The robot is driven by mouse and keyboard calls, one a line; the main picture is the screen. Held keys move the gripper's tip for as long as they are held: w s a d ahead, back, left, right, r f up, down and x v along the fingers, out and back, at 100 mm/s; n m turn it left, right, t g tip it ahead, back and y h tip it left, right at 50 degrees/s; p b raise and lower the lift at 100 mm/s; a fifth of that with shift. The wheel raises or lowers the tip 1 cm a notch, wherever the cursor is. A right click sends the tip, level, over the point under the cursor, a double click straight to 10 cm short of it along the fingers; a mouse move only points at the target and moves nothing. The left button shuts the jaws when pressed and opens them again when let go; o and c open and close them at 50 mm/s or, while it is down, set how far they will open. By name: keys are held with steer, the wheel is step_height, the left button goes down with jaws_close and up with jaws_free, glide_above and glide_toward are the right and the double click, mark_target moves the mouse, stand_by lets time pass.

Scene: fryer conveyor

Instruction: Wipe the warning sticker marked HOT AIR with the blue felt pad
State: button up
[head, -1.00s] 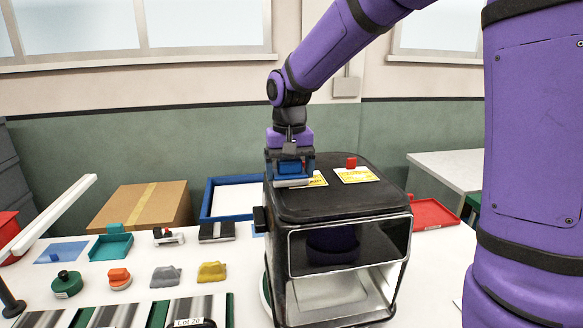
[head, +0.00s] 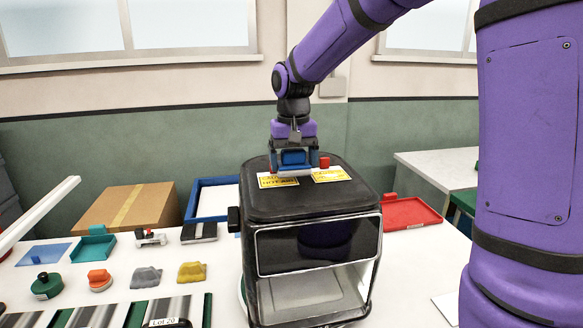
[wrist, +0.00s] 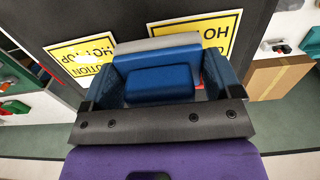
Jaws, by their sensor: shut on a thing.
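My gripper (head: 294,160) is shut on the blue felt pad (wrist: 158,82), a blue block with a pale grey face. It is over the black fryer-like machine's top (head: 290,205), at the far edge of two yellow stickers. The left one, the HOT AIR sticker (head: 278,181), is mostly uncovered; it shows upside down in the wrist view (wrist: 205,35), partly behind the pad. The second yellow sticker (head: 330,174) lies to its right and appears to read HOT TOP in the wrist view (wrist: 85,62). I cannot tell whether the pad touches the top.
A red knob (head: 324,162) stands on the top just right of my gripper. A cardboard box (head: 125,207), blue tray (head: 192,207) and teal tray (head: 93,247) are left. A red tray (head: 408,214) is right. Several small tools lie on the white table (head: 222,262).

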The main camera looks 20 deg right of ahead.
steer(key=shift+s+a+r, duration=0.1)
steer(key=shift+r, duration=3.2)
